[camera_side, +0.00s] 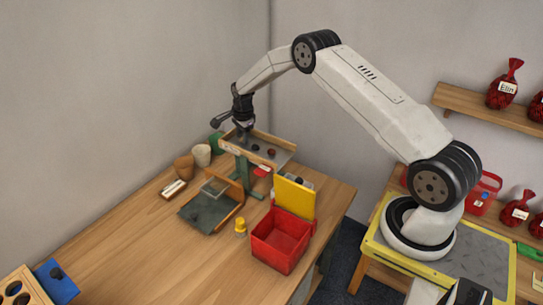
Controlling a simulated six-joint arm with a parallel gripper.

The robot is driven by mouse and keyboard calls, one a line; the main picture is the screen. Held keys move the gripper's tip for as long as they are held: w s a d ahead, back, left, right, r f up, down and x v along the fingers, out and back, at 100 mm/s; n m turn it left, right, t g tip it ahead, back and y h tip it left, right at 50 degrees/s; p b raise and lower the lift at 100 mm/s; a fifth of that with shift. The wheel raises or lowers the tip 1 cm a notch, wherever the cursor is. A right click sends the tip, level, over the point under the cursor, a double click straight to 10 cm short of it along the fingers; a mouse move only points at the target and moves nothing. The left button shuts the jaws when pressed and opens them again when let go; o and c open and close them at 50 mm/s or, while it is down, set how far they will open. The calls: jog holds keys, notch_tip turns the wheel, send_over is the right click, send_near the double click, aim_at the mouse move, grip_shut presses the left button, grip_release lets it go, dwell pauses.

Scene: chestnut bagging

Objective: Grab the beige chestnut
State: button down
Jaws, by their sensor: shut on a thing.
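My gripper (243,127) is at the left end of a raised grey tray with wooden sides (284,143), pointing down. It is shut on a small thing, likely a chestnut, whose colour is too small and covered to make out. A dark chestnut (255,148) and a reddish-brown chestnut (271,153) lie in the tray, to the right of my gripper. No beige chestnut can be told apart in this view.
An open red box with a yellow lid (279,243) stands in front of the tray. A grey board with a wooden edge (207,212), a small yellow object (241,227) and cups (202,155) are on the table.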

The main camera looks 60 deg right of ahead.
jog(key=shift+r, duration=0.15)
jog(key=shift+r, duration=0.55)
notch_tip(320, 180, up, 2)
jog(key=s+a+r, duration=0.3)
jog(key=s+r, duration=0.6)
jog(key=s, duration=0.4)
jog(key=shift+s+a+r, duration=0.25)
jog(key=shift+a+r, duration=0.05)
jog(key=shift+a, duration=0.1)
